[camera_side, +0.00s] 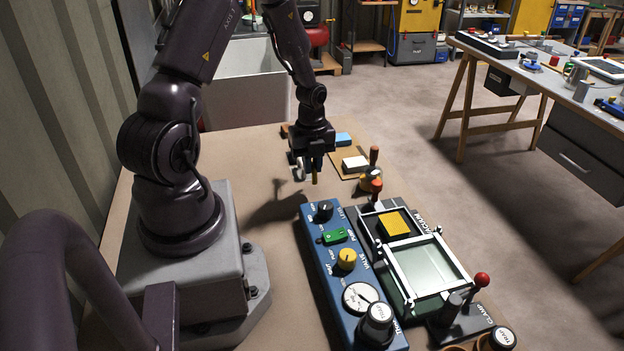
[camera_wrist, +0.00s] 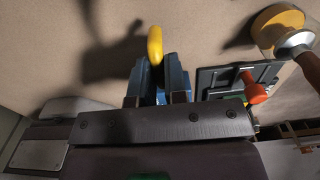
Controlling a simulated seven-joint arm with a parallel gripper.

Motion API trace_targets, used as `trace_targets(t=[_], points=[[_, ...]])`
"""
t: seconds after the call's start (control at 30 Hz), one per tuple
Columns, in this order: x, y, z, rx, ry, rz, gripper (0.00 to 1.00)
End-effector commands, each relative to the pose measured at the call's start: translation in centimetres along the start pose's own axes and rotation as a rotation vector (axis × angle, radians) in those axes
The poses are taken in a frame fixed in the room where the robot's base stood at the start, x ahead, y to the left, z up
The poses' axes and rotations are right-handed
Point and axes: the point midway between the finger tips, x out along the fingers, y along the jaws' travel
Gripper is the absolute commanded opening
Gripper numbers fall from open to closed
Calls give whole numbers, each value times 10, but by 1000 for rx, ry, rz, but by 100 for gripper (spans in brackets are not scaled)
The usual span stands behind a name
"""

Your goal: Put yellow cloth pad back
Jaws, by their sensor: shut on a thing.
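My gripper (camera_side: 314,168) is above the brown table, left of the pads' board. It is shut on a yellow cloth pad (camera_side: 315,179), whose lower end sticks out below the fingers. In the wrist view the yellow pad (camera_wrist: 155,44) stands out rounded between the blue fingers (camera_wrist: 158,78); the rest of it is hidden by them. A tan board (camera_side: 337,158) behind and to the right carries a blue pad (camera_side: 343,139) and a cream pad (camera_side: 355,163).
A blue control panel (camera_side: 323,235) with knobs and a white frame (camera_side: 465,278) stand at front right. A yellow ribbed block (camera_side: 395,224) lies in a dark tray. A red-knobbed lever (camera_side: 376,186) and a pot with a wooden handle (camera_wrist: 280,28) are close by.

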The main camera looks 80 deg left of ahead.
Motion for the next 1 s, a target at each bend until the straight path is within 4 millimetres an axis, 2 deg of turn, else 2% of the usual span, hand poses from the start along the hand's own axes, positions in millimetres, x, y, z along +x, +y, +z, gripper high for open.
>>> trace_targets(t=[0.2,0.3,0.67,0.7,0.8,1.0], points=[[29,0,-1,0,2,2,0],[37,0,0,-1,0,1,0],[40,0,0,-2,-1,0,0],[40,0,0,-1,-1,0,18],[40,0,0,-2,-1,0,39],[40,0,0,-2,-1,0,39]])
